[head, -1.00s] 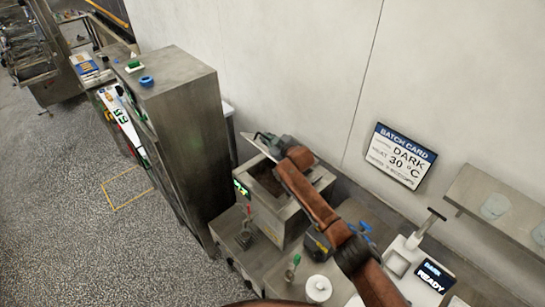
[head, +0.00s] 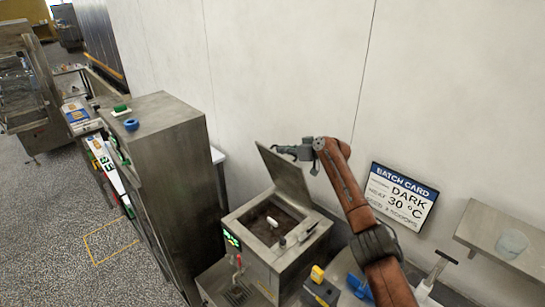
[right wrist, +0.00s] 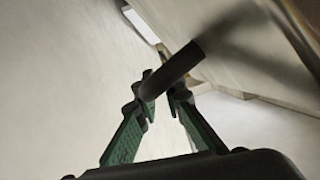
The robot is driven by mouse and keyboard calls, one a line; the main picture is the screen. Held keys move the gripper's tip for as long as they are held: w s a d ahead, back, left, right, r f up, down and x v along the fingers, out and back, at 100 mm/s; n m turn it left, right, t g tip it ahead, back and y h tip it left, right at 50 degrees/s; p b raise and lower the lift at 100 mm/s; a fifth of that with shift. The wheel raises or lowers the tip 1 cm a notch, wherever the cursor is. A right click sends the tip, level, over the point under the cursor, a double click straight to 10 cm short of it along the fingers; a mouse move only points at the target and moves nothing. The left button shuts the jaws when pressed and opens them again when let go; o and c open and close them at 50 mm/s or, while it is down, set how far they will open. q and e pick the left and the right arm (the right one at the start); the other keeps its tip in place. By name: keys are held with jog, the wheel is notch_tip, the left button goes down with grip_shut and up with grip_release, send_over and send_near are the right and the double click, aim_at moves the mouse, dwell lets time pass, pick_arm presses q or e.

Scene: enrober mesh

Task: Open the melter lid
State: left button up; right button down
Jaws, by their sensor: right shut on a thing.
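The melter (head: 262,268) is a steel box with a green display on its front, below my right arm in the head view. Its lid (head: 283,178) is a flat steel plate, hinged at the back and standing steeply raised. The dark well (head: 262,215) is uncovered. My right gripper (head: 284,151) is at the lid's upper part. In the right wrist view, its green-padded fingers (right wrist: 160,92) are shut on a dark round bar, the lid handle (right wrist: 183,66). The lid plate also shows in that view (right wrist: 250,45). My left gripper is not in view.
A tall steel cabinet (head: 165,150) stands left of the melter, with a blue ring (head: 131,125) on top. A batch card (head: 402,195) and a shelf (head: 505,240) are on the wall at right. A yellow-and-black item (head: 319,285) lies right of the melter.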

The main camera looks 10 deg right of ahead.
jog(key=shift+w+d, duration=0.15)
jog(key=shift+d, duration=0.1)
jog(key=c, duration=2.3)
grip_release()
jog(key=shift+d, duration=0.1)
jog(key=v, duration=1.2)
